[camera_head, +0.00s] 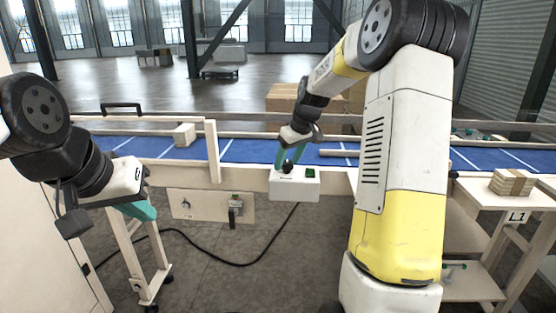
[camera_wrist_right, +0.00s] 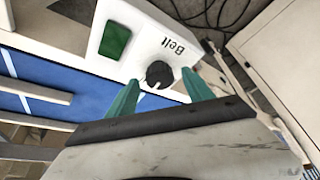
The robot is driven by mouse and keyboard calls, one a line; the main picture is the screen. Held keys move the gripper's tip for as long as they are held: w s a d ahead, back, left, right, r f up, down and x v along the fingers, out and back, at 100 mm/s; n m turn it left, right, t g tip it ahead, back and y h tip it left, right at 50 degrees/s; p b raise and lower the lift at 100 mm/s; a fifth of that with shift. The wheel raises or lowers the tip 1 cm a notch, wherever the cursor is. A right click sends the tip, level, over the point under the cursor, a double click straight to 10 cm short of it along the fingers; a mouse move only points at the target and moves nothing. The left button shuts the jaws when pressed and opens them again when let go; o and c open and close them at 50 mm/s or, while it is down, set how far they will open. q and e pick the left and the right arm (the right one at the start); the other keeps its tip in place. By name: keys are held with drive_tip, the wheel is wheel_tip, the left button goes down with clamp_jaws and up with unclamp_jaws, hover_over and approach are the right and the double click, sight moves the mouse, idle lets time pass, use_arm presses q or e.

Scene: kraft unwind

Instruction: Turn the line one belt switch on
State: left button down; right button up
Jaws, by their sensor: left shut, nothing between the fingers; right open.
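The belt switch box (camera_head: 295,187) is a white box on the front of the blue conveyor, with a black rotary knob and a green button (camera_head: 310,173). In the right wrist view the box (camera_wrist_right: 135,42) carries the word "Belt", the black knob (camera_wrist_right: 160,74) and the green button (camera_wrist_right: 115,39). My right gripper (camera_head: 290,164) is open at the box, its teal fingers (camera_wrist_right: 160,97) spread on either side of the knob's near edge; I cannot tell whether they touch it. My left gripper (camera_head: 138,211) is shut and empty, away at the left, in front of the conveyor.
The blue conveyor belt (camera_head: 255,151) runs across the view with a pale carton (camera_head: 184,134) on it. A panel (camera_head: 211,206) with a small switch and handle hangs below. A side table labelled L1 (camera_head: 517,217) stands right. A black cable (camera_head: 235,264) lies on the floor.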

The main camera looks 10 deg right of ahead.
drive_tip(key=shift+c, duration=0.4)
clamp_jaws()
